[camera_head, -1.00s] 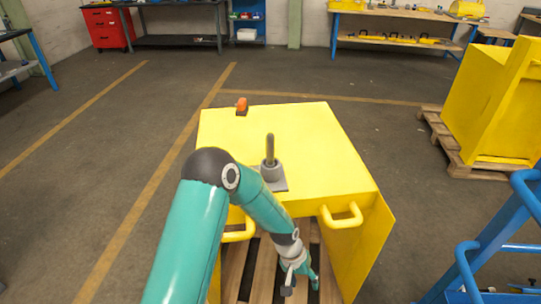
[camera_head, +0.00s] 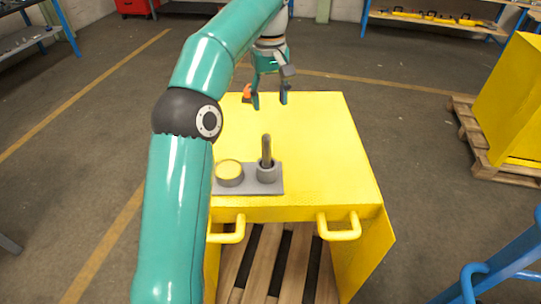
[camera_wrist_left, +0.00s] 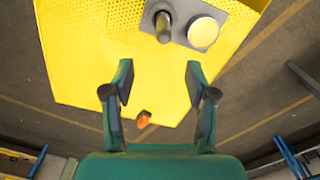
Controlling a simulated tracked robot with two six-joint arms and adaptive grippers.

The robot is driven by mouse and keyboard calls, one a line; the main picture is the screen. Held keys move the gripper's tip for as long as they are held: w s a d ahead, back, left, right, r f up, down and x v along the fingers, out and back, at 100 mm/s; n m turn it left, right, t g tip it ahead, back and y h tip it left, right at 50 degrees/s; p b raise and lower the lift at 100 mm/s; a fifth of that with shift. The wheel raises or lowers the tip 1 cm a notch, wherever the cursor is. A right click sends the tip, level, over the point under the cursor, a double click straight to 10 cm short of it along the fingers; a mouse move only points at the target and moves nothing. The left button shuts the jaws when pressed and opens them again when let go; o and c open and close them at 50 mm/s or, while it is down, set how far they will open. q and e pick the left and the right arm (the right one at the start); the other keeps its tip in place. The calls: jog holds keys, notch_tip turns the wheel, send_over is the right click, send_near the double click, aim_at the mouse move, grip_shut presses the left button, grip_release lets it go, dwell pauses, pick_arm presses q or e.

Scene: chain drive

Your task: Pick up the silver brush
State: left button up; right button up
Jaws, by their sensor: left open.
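An upright grey-brown rod (camera_head: 266,150), which looks like the brush's handle, stands in a grey cup (camera_head: 267,174) on a grey plate (camera_head: 276,190) on the yellow box. Its lower end is hidden in the cup. The rod also shows at the top of the left wrist view (camera_wrist_left: 163,24). My left gripper (camera_head: 270,103) is open and empty, pointing down above the far part of the box top, beyond the rod and apart from it. My right gripper is not in view.
A round yellow-topped grey pot (camera_head: 229,172) stands left of the cup on the same plate. An orange object (camera_wrist_left: 143,119) sits at the box's far edge. The yellow box top (camera_head: 330,150) is otherwise clear. Handles (camera_head: 339,230) stick out in front.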

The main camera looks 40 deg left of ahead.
pick_arm(q)
jog(key=b, duration=0.2)
send_near(266, 144)
jog(key=f, duration=0.3)
jog(key=w+f, duration=0.1)
jog(key=f, duration=0.1)
jog(key=shift+a+f, duration=0.15)
jog(key=shift+f, duration=0.15)
jog(key=shift+a+f, duration=0.15)
jog(key=shift+f, duration=1.35)
jog(key=shift+a+f, duration=0.1)
jog(key=shift+f, duration=1.35)
grip_shut()
jog(key=shift+r, duration=0.15)
